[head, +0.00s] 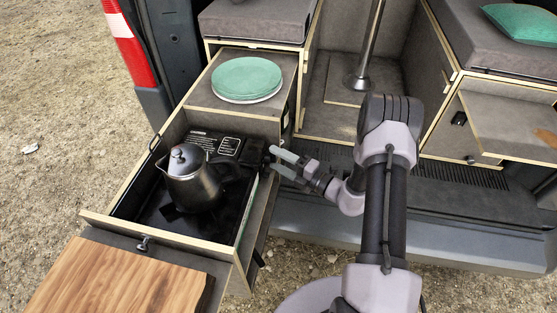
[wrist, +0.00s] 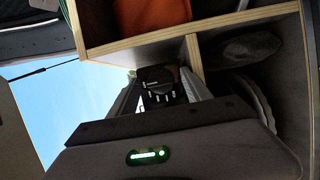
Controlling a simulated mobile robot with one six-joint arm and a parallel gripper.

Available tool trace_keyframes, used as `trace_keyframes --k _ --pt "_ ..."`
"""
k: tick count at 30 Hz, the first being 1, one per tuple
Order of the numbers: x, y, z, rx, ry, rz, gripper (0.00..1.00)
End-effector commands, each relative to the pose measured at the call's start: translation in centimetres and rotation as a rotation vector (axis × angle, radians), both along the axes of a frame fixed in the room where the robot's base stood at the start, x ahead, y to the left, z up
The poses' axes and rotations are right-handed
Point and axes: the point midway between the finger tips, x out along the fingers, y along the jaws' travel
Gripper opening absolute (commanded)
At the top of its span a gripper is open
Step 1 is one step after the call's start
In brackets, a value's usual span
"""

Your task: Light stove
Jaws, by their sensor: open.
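The black stove (head: 153,205) sits in a pulled-out drawer with wooden rims. A dark kettle (head: 197,188) stands upright on it. My gripper (head: 274,161) is open at the right side of the drawer, with its fingers pointing left toward the stove's control end. In the wrist view, a dark knob-like part (wrist: 157,80) with small pale marks shows between the fingers of my gripper (wrist: 162,92). I cannot tell whether the fingers touch it. No flame is visible; the kettle hides the burner.
A wooden board (head: 120,284) is at the front. A metal post (head: 369,45) stands in the van. A fold-out shelf (head: 510,125) is at the right. Wooden cabinet edges (wrist: 195,25) are close in the wrist view.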

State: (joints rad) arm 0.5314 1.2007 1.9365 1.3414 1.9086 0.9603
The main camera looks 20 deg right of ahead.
Motion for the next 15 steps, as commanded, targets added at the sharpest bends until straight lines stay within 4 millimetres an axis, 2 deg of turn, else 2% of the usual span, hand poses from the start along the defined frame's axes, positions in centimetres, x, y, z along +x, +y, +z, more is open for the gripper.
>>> trace_keyframes --k 1,9,10,15 --pt "0.0 -0.01 0.01 0.0 0.0 0.0 0.57" --pt "-0.02 -0.02 0.0 0.0 0.0 0.0 0.04" --pt "-0.02 -0.03 0.0 0.0 0.0 0.0 0.0" --pt "-0.03 -0.03 -0.06 -0.003 -0.006 0.0 0.0"
